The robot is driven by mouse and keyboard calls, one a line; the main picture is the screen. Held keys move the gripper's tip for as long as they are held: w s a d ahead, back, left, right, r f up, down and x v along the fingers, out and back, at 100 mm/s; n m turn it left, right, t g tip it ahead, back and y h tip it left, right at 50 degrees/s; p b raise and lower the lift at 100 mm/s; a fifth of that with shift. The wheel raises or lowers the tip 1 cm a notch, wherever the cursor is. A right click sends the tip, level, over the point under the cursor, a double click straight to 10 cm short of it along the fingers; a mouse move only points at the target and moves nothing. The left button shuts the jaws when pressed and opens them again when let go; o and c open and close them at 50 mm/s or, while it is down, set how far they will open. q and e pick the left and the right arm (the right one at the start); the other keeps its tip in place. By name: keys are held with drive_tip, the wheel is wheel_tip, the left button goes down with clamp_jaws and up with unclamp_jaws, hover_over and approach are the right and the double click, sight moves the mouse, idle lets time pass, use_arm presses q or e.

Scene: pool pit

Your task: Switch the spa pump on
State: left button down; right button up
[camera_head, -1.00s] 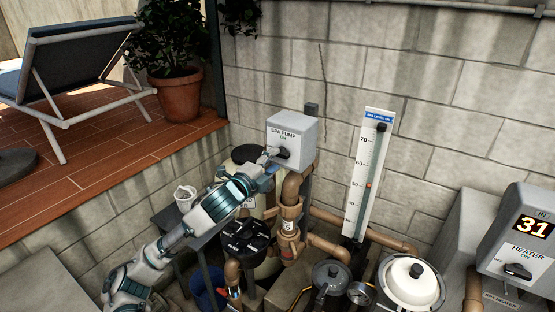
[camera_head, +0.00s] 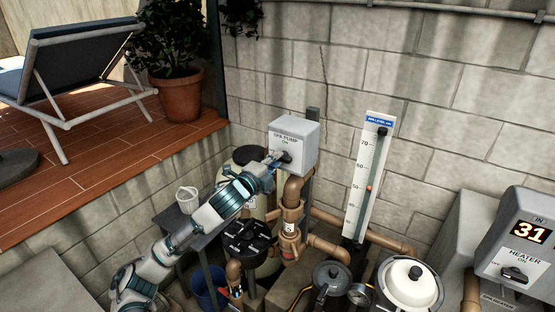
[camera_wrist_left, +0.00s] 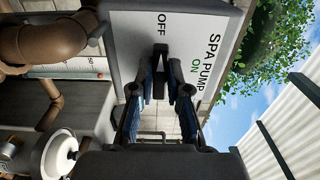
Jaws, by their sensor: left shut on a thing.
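The spa pump switch box (camera_head: 295,130) is a grey box on a post by the block wall. Its face reads "SPA PUMP", "ON" and, in the wrist view, "OFF". Its dark knob (camera_wrist_left: 160,58) lies between the fingers of my left gripper (camera_wrist_left: 160,88), which is shut on it. In the wrist view the knob's handle stands upright, in line with the "OFF" mark and away from "ON". In the head view my left gripper (camera_head: 273,165) reaches the box's front from the lower left and partly hides the knob. My right gripper is not in view.
Brown pipes (camera_head: 292,215) rise under the box beside a tank and a black valve (camera_head: 247,238). A level gauge (camera_head: 368,175) stands to the right. A heater box (camera_head: 520,240) reads 31. A small table (camera_head: 190,225) with a white bucket (camera_head: 187,198) is at left.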

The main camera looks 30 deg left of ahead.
use_arm(q)
drive_tip(key=shift+d+f, duration=0.3)
